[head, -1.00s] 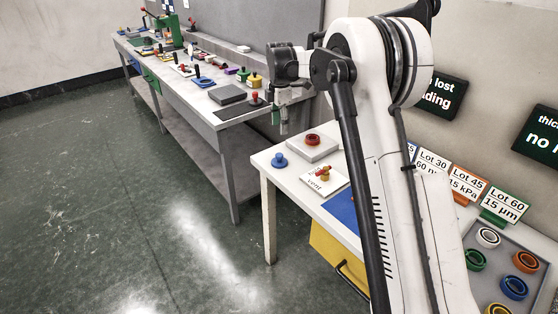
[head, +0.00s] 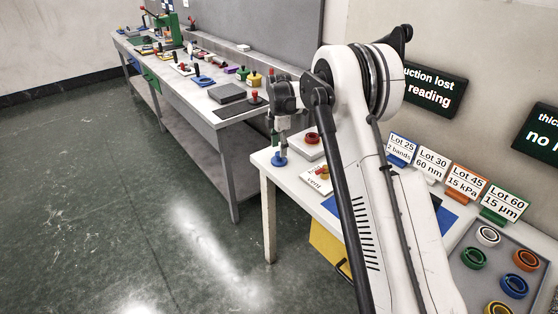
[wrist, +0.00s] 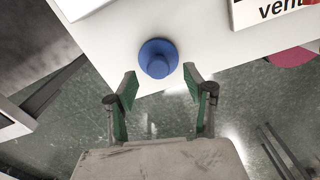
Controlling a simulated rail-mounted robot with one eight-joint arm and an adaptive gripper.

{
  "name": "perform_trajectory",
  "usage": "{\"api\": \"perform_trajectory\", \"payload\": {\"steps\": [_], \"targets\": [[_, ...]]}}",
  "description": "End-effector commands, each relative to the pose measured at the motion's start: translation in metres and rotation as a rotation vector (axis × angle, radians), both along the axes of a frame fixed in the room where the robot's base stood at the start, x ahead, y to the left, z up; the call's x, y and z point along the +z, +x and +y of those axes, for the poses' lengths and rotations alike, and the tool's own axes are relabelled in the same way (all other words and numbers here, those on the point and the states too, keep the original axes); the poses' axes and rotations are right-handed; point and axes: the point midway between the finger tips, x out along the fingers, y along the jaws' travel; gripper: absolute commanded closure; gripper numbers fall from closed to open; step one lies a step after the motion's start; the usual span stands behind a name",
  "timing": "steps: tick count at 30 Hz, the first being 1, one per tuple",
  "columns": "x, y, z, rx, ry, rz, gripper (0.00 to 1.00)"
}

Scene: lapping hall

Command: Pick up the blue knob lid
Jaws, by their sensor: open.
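The blue knob lid (head: 279,160) lies on the white table (head: 258,160) near its far left corner. In the wrist view the blue lid (wrist: 158,58) is a round disc with a raised knob, close to the table edge. My gripper (head: 276,148) is over the lid in the head view, pointing down. In the wrist view my gripper (wrist: 161,88) is open, with a green-padded finger on each side. The lid shows beyond the fingertips, roughly centred between them, and nothing is held. Whether the fingertips touch the knob cannot be told.
A grey block with a red ring (head: 312,138) stands right of the lid, near my gripper. A white "vent" plate (head: 318,182) with a red and yellow valve lies in front of it. Lot signs (head: 432,163) and a tray of rings (head: 470,235) are farther right.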

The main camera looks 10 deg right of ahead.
Motion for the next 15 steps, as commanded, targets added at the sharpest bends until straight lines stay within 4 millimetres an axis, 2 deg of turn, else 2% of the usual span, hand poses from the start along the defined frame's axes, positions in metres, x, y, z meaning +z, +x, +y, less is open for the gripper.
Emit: {"api": "perform_trajectory", "payload": {"steps": [7, 15], "targets": [[-0.034, 0.003, -0.001, 0.000, 0.000, 0.000, 0.53], [-0.037, 0.002, -0.001, 0.000, 0.000, 0.000, 0.54]]}}
